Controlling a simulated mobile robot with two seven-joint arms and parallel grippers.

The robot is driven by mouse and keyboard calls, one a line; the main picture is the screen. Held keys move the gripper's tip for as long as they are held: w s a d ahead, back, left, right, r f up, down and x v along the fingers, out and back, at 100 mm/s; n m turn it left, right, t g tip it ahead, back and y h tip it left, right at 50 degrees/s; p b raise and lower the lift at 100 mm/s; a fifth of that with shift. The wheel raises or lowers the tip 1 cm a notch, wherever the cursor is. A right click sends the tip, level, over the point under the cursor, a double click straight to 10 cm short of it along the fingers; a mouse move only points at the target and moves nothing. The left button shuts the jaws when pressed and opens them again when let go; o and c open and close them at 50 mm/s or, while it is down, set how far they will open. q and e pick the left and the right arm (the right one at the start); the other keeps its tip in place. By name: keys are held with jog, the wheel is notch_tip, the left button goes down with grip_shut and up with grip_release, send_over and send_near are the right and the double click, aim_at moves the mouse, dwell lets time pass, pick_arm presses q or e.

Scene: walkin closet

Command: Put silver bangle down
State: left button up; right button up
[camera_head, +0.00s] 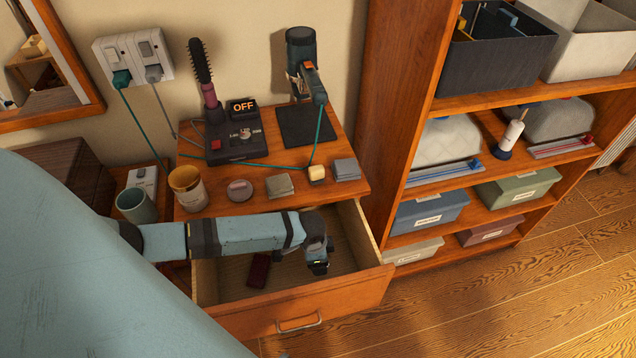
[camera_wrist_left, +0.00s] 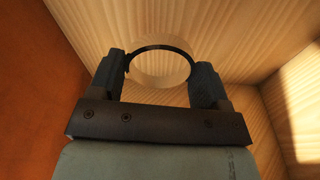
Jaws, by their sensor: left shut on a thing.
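My left gripper (camera_wrist_left: 158,82) is shut on the silver bangle (camera_wrist_left: 160,50), a ring that spans between the two fingers in the left wrist view. Pale wood of the drawer's inside lies beyond it. In the head view my left gripper (camera_head: 318,266) points down into the open drawer (camera_head: 345,272) of the wooden dresser. The bangle cannot be made out in the head view. I cannot tell whether it touches the drawer floor. My right gripper is in neither view.
A dark red item (camera_head: 258,271) lies in the drawer. A shelf unit (camera_head: 385,130) stands close at the right.

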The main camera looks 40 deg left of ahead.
pick_arm(q)
notch_tip(320, 180, down, 4)
jog(key=shift+r, duration=0.1)
jog(key=shift+f, duration=0.45)
jog(key=o, duration=0.9)
jog(key=shift+f, duration=0.1)
notch_tip(320, 180, up, 12)
jog(key=s+a, duration=0.1)
jog(key=shift+p, duration=0.3)
